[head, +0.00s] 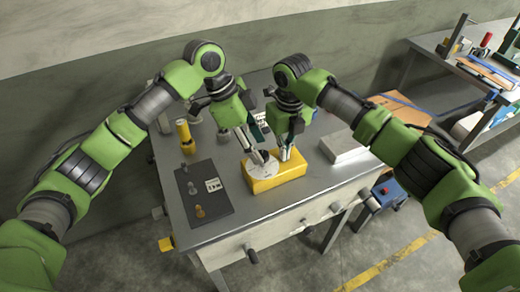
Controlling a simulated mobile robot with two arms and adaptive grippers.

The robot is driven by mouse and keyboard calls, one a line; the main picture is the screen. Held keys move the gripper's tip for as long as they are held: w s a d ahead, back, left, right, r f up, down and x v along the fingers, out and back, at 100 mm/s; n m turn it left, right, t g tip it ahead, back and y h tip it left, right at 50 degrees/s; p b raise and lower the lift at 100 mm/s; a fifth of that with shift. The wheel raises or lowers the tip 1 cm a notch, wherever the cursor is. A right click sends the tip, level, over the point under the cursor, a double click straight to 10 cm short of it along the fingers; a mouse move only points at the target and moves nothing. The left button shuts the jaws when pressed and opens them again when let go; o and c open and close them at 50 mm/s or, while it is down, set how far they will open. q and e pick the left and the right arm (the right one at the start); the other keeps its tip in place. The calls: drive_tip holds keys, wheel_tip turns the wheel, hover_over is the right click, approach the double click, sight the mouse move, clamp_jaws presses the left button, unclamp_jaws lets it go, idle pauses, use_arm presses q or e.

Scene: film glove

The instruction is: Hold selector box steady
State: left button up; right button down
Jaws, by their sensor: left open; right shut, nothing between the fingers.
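The selector box is most likely the yellow box (279,182) on the grey metal table. It has a pale round disc (262,169) on the left part of its top. My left gripper (262,158) is open, its fingers angled down at the disc. My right gripper (285,155) is shut and empty, pointing down at the box's back top edge. Contact of either gripper with the box cannot be told at this size. The grippers hide part of the box's back.
A dark mat (204,215) with small parts lies left of the box. A yellow cylinder (184,134) stands behind the mat. A light grey block (343,147) lies to the right. Bare table (320,186) shows right of the box. A second bench (452,62) stands far right.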

use_arm(q)
drive_tip(key=shift+x, duration=1.35)
use_arm(e)
drive_tip(key=shift+s+d+f, duration=0.1)
drive_tip(key=shift+s+f, duration=0.05)
drive_tip(key=shift+f, duration=0.2)
use_arm(q)
drive_tip(key=c, duration=1.1)
drive_tip(key=shift+n, duration=0.3)
drive_tip(key=shift+s+d+n+t+y, duration=0.15)
drive_tip(key=shift+n+t, duration=0.4)
drive_tip(key=shift+n, duration=0.8)
drive_tip(key=shift+s+a+n+t+y, duration=0.1)
drive_tip(key=shift+n+t+y, duration=0.3)
drive_tip(key=shift+n, duration=0.95)
use_arm(e)
drive_tip(key=shift+d, duration=0.1)
use_arm(q)
drive_tip(key=shift+t+h, duration=0.25)
